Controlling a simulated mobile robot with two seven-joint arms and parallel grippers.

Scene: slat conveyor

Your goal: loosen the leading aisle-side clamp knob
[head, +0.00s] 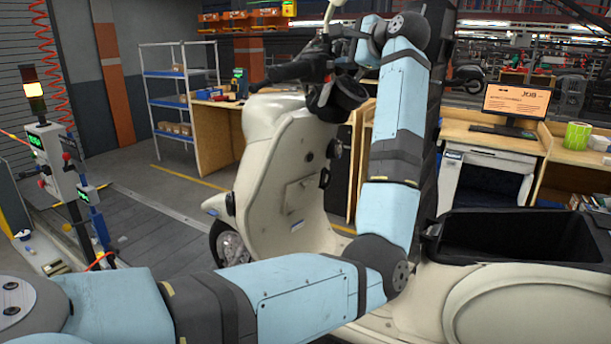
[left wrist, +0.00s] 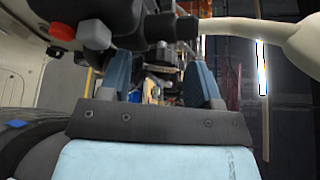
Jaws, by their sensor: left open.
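I cannot make out the leading aisle-side clamp knob in either view. A cream scooter (head: 282,170) stands across the middle of the head view, with a dark front wheel (head: 231,246) low at its left. My left arm crosses in front of it and bends up to the handlebar (head: 288,72). My left gripper (head: 342,46) is small and partly hidden there. In the left wrist view its two blue fingers (left wrist: 160,78) stand apart. Black handlebar parts (left wrist: 150,30) with a red button (left wrist: 62,29) lie just beyond the fingers; whether they touch is unclear. My right gripper is not in view.
The slatted floor (head: 150,235) runs at the left, beside a control post (head: 62,165) with a stack light. A blue shelf rack (head: 182,100), wooden benches (head: 215,130) and a monitor (head: 515,102) stand behind. A black open bin (head: 515,262) sits at the scooter's rear.

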